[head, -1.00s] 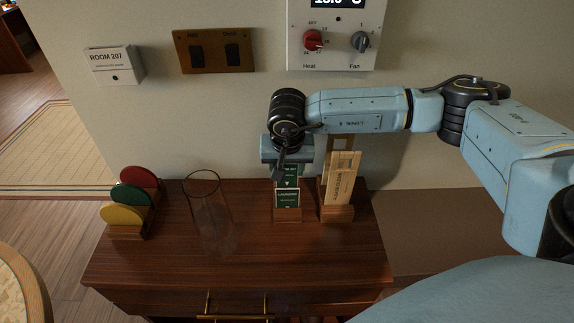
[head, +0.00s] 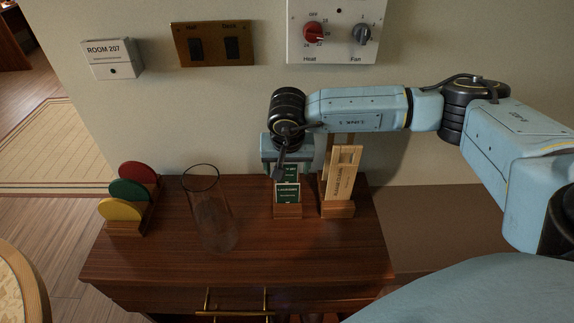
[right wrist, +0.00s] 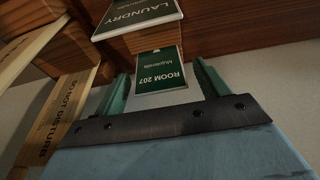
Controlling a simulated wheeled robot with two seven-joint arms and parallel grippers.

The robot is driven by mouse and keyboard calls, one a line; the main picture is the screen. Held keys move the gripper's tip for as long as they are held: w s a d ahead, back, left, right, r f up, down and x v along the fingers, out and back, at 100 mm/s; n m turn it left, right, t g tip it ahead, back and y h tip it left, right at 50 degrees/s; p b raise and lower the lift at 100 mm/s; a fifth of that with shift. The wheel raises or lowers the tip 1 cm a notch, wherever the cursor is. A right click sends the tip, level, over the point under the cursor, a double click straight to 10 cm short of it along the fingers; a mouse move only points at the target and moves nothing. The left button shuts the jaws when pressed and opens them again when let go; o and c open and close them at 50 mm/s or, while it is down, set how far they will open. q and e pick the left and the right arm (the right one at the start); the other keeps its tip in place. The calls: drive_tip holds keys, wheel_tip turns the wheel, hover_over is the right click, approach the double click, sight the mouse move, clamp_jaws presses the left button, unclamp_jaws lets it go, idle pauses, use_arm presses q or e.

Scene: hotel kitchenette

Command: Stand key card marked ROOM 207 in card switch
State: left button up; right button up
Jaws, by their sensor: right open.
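The green-and-white key card marked ROOM 207 (right wrist: 161,72) stands in a small wooden rack (head: 288,212) on the cabinet, behind a LAUNDRY card (head: 287,194). My right gripper (head: 286,168) is open above the rack. In the right wrist view its two green fingers (right wrist: 163,86) stand on either side of the ROOM 207 card, with gaps visible; the palm hides part of the cards in the head view. The card switch (head: 112,59) is a white box labelled ROOM 207 on the wall at upper left. My left gripper is not in view.
A wooden holder with DO NOT DISTURB tags (head: 343,175) stands close right of the rack. A clear glass vase (head: 208,210) and a stand of coloured discs (head: 130,190) are to the left. A brass switch plate (head: 212,44) and thermostat (head: 337,50) are on the wall.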

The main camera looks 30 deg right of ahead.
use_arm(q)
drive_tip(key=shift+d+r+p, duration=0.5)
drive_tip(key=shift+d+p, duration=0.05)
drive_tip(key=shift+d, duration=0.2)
use_arm(e)
drive_tip(key=v, duration=1.3)
drive_tip(key=shift+r, duration=0.25)
